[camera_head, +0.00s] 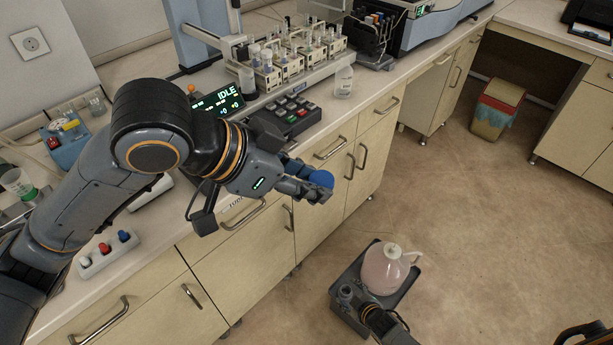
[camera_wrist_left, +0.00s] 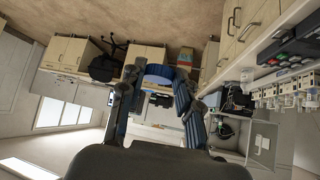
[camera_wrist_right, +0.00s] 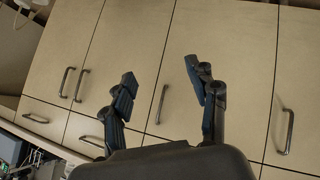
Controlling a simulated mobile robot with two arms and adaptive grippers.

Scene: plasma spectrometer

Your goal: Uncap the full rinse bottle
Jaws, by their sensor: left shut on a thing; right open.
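A round blue cap (camera_head: 322,179) is between the fingertips of my left gripper (camera_head: 316,187), which is shut on it above the floor in front of the counter. The cap also shows between the fingers in the left wrist view (camera_wrist_left: 160,71). My right gripper (camera_head: 350,295) is beside the bottle at the tray's near side. In the right wrist view (camera_wrist_right: 159,73) it is open and empty, facing cabinet doors.
The counter carries a keypad (camera_head: 288,117), a rack of vials (camera_head: 290,65), a small clear bottle (camera_head: 343,82) and a white block with coloured caps (camera_head: 107,254). Cabinets with handles (camera_head: 332,147) line the left. A bin (camera_head: 497,108) stands far right. The right floor is clear.

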